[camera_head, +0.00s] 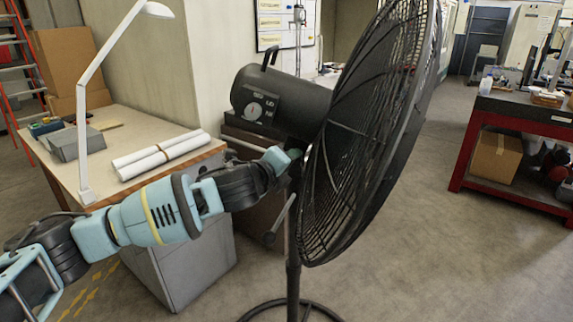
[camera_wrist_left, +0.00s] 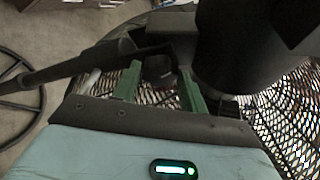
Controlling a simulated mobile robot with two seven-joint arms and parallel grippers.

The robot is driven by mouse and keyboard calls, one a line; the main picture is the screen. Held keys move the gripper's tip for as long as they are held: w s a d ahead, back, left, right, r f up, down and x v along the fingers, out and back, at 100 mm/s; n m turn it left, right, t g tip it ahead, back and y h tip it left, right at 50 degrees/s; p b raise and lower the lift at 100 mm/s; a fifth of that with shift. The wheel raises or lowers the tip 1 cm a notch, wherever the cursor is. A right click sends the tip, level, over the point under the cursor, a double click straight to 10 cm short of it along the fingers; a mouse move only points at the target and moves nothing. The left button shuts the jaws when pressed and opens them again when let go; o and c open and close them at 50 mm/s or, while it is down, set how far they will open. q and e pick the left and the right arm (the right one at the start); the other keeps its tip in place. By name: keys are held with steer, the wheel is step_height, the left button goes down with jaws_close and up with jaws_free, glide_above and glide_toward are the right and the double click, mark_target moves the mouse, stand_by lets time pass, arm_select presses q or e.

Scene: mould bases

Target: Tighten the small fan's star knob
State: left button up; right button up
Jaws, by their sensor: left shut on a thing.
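The black fan (camera_head: 372,140) stands on a pole, with its large wire cage facing right and its motor housing (camera_head: 290,105) behind it. My left gripper (camera_head: 291,156) reaches the top of the pole, just under the motor and beside the cage. In the left wrist view, the green fingers of the gripper (camera_wrist_left: 160,88) stand on either side of a small dark knob (camera_wrist_left: 158,68) and are shut on it. The knob's star shape cannot be made out, and the head view hides it behind the gripper. My right gripper is not in view.
A wooden desk (camera_head: 130,128) with a white lamp (camera_head: 102,75) and paper rolls (camera_head: 160,153) stands at the left, near my left arm. The fan's pole (camera_head: 293,285) and ring base stand in front. A red workbench (camera_head: 510,112) is at the right, with open floor between.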

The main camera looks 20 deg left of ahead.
arm_select(q)
steer(key=shift+d+r+m+g+y, duration=0.15)
steer(key=shift+m+y, duration=0.25)
steer(key=shift+m, duration=0.45)
steer(key=shift+r+m+g+y, duration=0.1)
steer(key=shift+m+g+y, duration=0.25)
steer(key=shift+m, duration=0.5)
steer(key=o, duration=0.7)
steer(key=d+v, duration=0.1)
steer(key=v, duration=0.6)
steer(key=shift+s+a, duration=0.35)
steer(key=shift+a, duration=0.1)
